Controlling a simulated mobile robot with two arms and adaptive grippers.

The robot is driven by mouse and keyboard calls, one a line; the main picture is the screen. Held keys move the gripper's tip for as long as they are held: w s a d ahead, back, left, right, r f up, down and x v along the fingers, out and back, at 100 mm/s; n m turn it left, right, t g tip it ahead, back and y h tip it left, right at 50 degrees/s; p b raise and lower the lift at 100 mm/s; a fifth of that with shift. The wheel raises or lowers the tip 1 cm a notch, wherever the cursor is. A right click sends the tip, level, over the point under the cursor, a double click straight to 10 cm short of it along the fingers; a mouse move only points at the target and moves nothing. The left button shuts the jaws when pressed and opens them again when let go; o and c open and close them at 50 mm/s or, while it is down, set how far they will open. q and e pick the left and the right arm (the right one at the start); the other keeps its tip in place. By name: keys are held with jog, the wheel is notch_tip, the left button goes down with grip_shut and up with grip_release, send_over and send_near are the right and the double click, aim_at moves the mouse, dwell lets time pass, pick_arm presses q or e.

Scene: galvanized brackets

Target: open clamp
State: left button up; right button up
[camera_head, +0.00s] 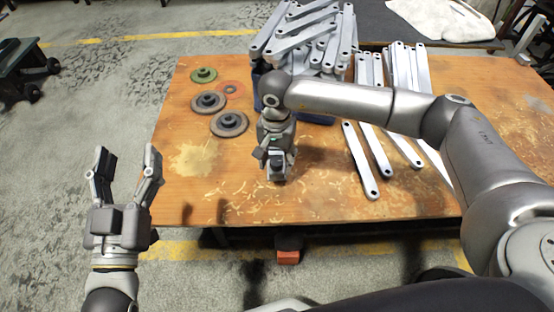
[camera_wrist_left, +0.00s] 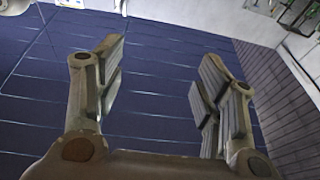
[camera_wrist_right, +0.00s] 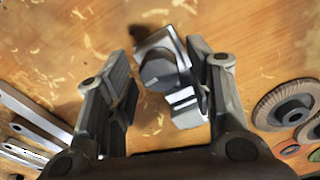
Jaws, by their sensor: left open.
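The clamp is a small grey metal piece with a dark round knob, lying on the wooden table; in the right wrist view the clamp (camera_wrist_right: 163,72) lies between my right fingers. My right gripper (camera_head: 277,158) points down over the table's front middle, and much of the clamp is hidden beneath it in the head view. In the right wrist view my right gripper (camera_wrist_right: 162,88) is open around the clamp, with a gap at the left finger; I cannot tell whether the right finger touches it. My left gripper (camera_head: 126,165) is open and empty, left of the table; it also shows in the left wrist view (camera_wrist_left: 158,85).
Long flat metal brackets (camera_head: 360,162) lie on the table's right side, and more are heaped in a blue bin (camera_head: 316,117) behind my right gripper. Several abrasive discs (camera_head: 229,123) lie at the back left. The table's front left is clear.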

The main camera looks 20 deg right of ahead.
dwell(0.5)
jog(key=shift+m, duration=1.2)
jog(key=m+p, duration=0.1)
jog(key=m, duration=0.5)
jog(key=shift+m, duration=0.3)
jog(key=m+p, duration=0.2)
jog(key=m, duration=0.6)
jog(key=shift+p, duration=0.4)
jog(key=shift+m, duration=0.5)
pick_arm(q)
jog(key=s+a+f+g+y, duration=0.1)
jog(key=s+a+f+g, duration=0.1)
jog(key=f+g, duration=0.3)
jog(key=s+a+f+g+y, duration=0.1)
jog(key=f+g, duration=0.4)
jog(key=f, duration=0.6)
jog(key=shift+s+a+y, duration=0.35)
jog(key=shift+s+y, duration=0.25)
jog(key=shift+s, duration=0.65)
jog(key=shift+w+r, duration=0.1)
